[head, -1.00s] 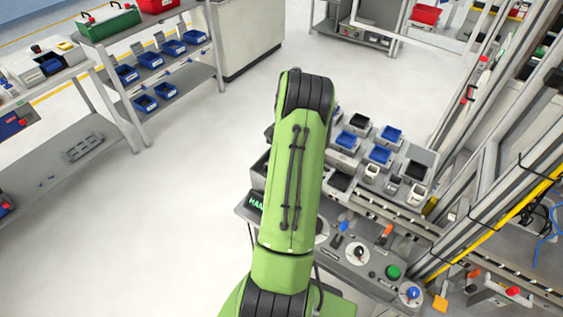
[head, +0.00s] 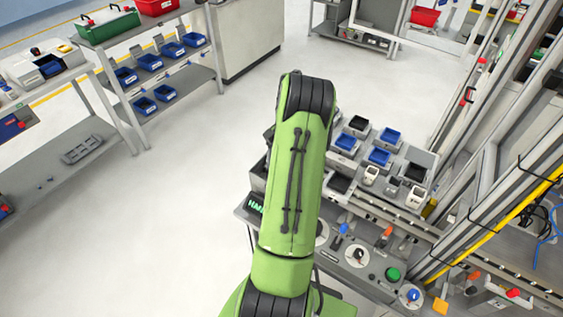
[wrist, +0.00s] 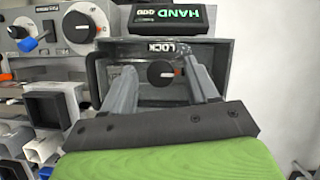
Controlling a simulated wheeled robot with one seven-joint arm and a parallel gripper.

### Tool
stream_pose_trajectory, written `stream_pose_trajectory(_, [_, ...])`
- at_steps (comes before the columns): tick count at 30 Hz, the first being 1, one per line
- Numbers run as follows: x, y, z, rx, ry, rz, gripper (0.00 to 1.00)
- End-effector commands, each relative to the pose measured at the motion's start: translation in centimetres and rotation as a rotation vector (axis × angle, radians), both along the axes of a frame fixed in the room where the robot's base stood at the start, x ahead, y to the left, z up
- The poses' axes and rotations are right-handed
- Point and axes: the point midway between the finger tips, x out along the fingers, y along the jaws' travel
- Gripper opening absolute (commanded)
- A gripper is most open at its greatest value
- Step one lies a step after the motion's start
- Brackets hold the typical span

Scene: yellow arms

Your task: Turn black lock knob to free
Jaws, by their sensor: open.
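The black lock knob (wrist: 160,73), with a red mark on its right side, sits in a recessed grey box (wrist: 200,45) below a "LOCK" label in the wrist view. My gripper (wrist: 158,77) is open, its two grey fingers pointing into the box, one on each side of the knob in the picture. I cannot tell whether either finger touches the knob. In the head view my green arm hides the knob and the gripper.
In the head view, a green button (head: 392,274) and blue bins (head: 380,156) lie right of my arm.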

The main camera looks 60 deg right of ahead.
Motion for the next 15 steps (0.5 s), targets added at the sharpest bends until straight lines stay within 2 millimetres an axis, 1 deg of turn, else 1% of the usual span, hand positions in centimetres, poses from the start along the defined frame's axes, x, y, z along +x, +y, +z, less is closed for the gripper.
stream_pose_trajectory(2, [0.0,-0.2,0.4,-0.001,0.000,0.000,0.59])
stream_pose_trajectory(5, [0.1,-0.9,1.9,-0.005,-0.001,0.000,0.59])
stream_pose_trajectory(15, [0.2,-4.5,10.8,-0.004,-0.001,0.000,0.59])
